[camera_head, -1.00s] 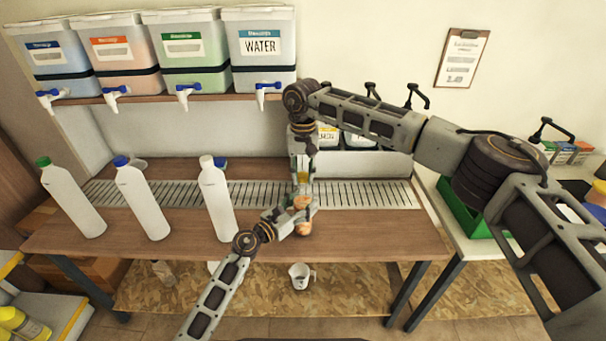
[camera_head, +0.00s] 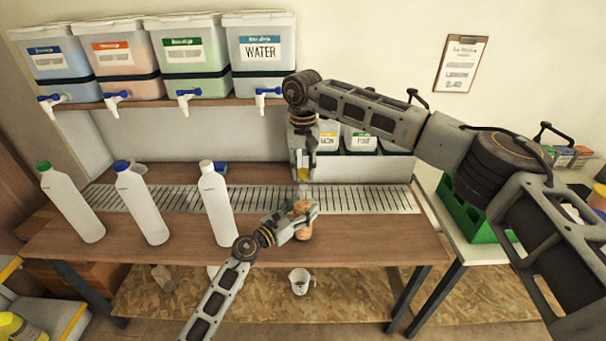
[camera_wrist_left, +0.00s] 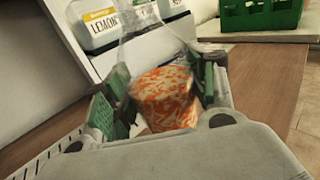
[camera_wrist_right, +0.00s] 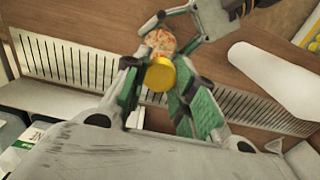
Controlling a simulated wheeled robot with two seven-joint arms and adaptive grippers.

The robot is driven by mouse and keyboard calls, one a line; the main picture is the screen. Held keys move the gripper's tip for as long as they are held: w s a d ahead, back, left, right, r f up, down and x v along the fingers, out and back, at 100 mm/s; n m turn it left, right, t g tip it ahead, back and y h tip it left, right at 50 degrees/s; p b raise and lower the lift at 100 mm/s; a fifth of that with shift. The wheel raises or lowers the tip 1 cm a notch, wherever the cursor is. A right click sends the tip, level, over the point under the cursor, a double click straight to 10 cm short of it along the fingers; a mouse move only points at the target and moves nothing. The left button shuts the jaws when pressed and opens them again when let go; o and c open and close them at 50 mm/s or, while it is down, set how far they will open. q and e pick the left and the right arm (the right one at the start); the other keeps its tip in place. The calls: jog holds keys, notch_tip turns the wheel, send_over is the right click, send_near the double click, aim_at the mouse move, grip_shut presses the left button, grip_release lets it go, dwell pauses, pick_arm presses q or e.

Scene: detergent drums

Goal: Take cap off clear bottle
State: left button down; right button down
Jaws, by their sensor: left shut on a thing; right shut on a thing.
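The clear bottle (camera_wrist_left: 165,97), with orange-and-white contents, is held in my left gripper (camera_head: 302,217) above the table's front part. My right gripper (camera_head: 303,178) comes down from above, shut on the yellow cap (camera_wrist_right: 160,75). In the right wrist view the cap sits between the fingertips, with the bottle's orange contents behind it. I cannot tell whether the cap still touches the bottle's neck.
White bottles with green (camera_head: 72,205), blue (camera_head: 143,205) and white (camera_head: 216,205) caps stand on the wooden table (camera_head: 170,252) at left. Tap drums (camera_head: 261,60) line the shelf behind. A green crate (camera_head: 470,215) is at right. A white mug (camera_head: 299,281) is below the table.

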dwell(0.3)
pick_arm(q)
jog(key=shift+c, duration=2)
grip_release()
jog(key=shift+a, duration=0.1)
jog(key=v, duration=1.2)
